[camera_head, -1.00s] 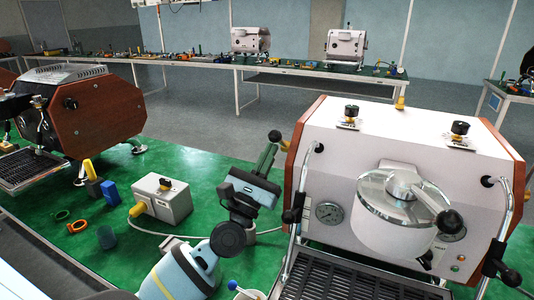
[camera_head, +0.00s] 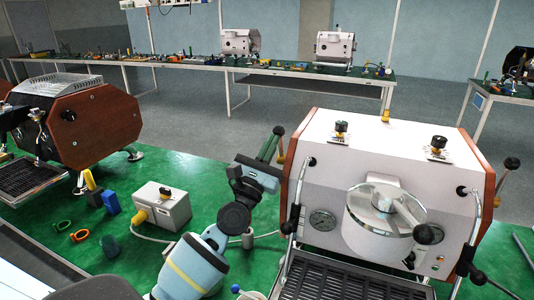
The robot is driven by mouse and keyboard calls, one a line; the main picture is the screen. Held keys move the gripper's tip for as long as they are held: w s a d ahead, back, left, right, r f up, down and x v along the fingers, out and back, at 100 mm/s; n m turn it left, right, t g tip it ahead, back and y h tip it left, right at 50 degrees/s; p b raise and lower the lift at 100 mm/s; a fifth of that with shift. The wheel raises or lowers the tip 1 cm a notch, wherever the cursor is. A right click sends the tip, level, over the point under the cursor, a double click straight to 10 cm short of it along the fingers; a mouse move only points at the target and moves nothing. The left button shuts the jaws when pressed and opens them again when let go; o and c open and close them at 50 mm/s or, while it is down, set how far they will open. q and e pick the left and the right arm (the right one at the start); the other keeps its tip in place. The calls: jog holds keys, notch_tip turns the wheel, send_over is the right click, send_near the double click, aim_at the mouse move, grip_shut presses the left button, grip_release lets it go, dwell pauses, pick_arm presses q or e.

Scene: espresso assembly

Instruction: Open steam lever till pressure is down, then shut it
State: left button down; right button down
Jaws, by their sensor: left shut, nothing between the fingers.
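The white espresso machine (camera_head: 400,140) with wooden side panels stands on the green bench at the right. A lever with a black knob (camera_head: 278,130) shows at its left side; another black-knobbed lever (camera_head: 511,163) sticks out at its right side. The pressure gauge (camera_head: 322,220) is on the front panel, lower left; its needle is too small to read. My left gripper (camera_head: 270,146) is shut and empty, upright beside the machine's left side, just below the left knob. I cannot tell whether it touches that lever. My right gripper is out of view.
A grey box with a yellow-handled plug (camera_head: 162,207), blue and yellow blocks (camera_head: 111,202) and coloured rings (camera_head: 79,236) lie left of my arm. A dark-and-wood machine (camera_head: 80,125) stands farther left. Steam wands (camera_head: 292,222) hang at the white machine's front. Green bench between is partly clear.

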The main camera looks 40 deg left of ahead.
pick_arm(q)
jog(key=x, duration=0.3)
jog(key=shift+a+r, duration=0.1)
jog(key=shift+a, duration=0.05)
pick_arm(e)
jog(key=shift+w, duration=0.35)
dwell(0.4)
